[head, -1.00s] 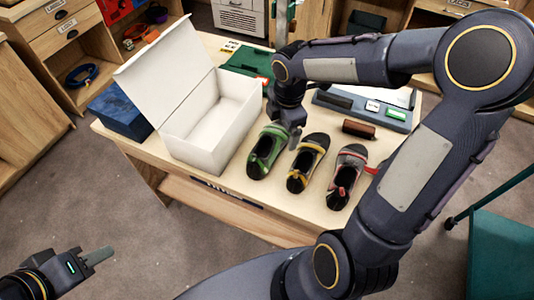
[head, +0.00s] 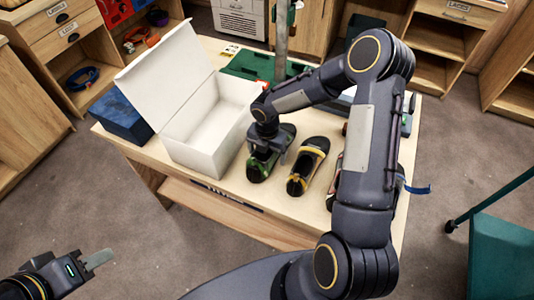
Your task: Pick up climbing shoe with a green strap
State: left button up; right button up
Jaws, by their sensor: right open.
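The climbing shoe with the green strap (head: 258,167) lies on the wooden table, just right of the open white box. My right gripper (head: 268,148) is directly over this shoe, pointing down, and hides its middle. Its jaws are open; whether they touch the shoe I cannot tell. A shoe with a yellow strap (head: 302,170) lies to the right of it. A third shoe (head: 334,180) is mostly hidden behind my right arm. My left gripper (head: 98,260) is at the lower left, over the floor and away from the table; its jaw gap does not show clearly.
The open white box (head: 205,122) stands close to the left of the green-strap shoe, lid raised. A blue box (head: 121,112) is at the table's left. A green mat (head: 250,64) and a metal post (head: 281,45) are at the back. The table's front edge is near the shoes.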

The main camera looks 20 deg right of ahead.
jog(key=shift+f, duration=0.25)
jog(key=c, duration=1.1)
jog(key=shift+c, duration=0.7)
jog(key=shift+r, duration=0.1)
